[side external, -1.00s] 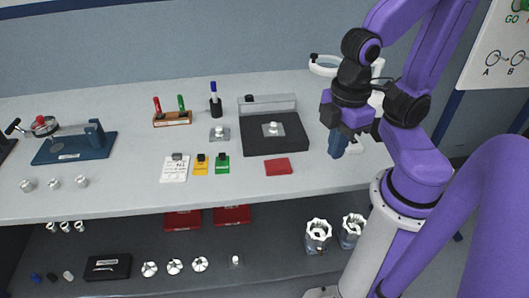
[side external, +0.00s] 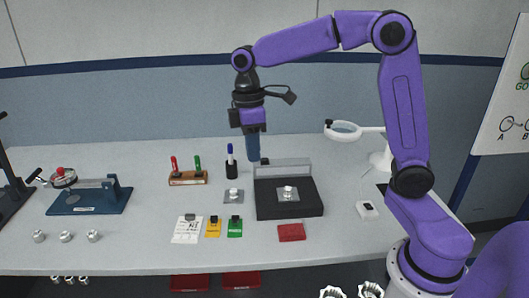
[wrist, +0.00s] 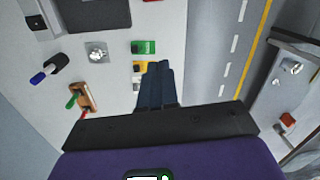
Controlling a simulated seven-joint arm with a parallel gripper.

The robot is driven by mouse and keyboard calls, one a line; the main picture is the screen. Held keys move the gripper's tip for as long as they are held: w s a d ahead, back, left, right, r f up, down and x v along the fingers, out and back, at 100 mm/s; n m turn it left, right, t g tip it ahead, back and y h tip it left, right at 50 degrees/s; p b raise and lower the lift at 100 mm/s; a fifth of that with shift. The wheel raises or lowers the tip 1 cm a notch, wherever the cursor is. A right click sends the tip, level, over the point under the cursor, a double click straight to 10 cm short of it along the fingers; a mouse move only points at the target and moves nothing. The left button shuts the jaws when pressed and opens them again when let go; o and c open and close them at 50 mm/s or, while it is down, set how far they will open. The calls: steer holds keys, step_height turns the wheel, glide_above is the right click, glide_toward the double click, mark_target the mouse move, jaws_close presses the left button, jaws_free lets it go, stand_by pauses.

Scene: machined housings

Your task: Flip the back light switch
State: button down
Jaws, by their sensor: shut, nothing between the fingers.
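A small white box (side external: 367,210) with a dark button lies at the right of the bench, by the cord of the white ring lamp (side external: 343,131); it looks like a switch, but I cannot tell whether it is the back light's. A black flat fixture (side external: 267,205) with a clear upright plate stands at mid-bench, holding a metal part (side external: 288,193). My gripper (side external: 254,158) points down, its blue fingers shut and empty, at the back of the bench near the fixture's rear left corner. In the wrist view the closed fingers (wrist: 158,66) hold nothing; the white box is not seen.
A pen holder (side external: 231,168), wooden rack (side external: 188,178) and metal plate (side external: 233,196) stand left of the fixture. Bench is clear between fixture and white box.

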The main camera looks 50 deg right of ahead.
steer(key=w+d+m, duration=0.1)
steer(key=w+d, duration=0.9)
steer(key=w, duration=0.1)
steer(key=y, duration=0.1)
glide_above(265, 160)
steer(key=w+d, duration=0.2)
steer(key=w, duration=0.1)
steer(key=f, duration=0.2)
steer(key=shift+s+d+r+m+g, duration=0.15)
steer(key=shift+s+d+m+g, duration=0.05)
steer(key=shift+m+g, duration=0.1)
steer(key=f, duration=0.4)
steer(key=s+a+f, duration=0.1)
steer(key=f, duration=0.4)
steer(key=s+a+f, duration=0.1)
steer(key=f, duration=0.3)
steer(key=shift+f, duration=0.35)
steer(key=shift+s, duration=0.1)
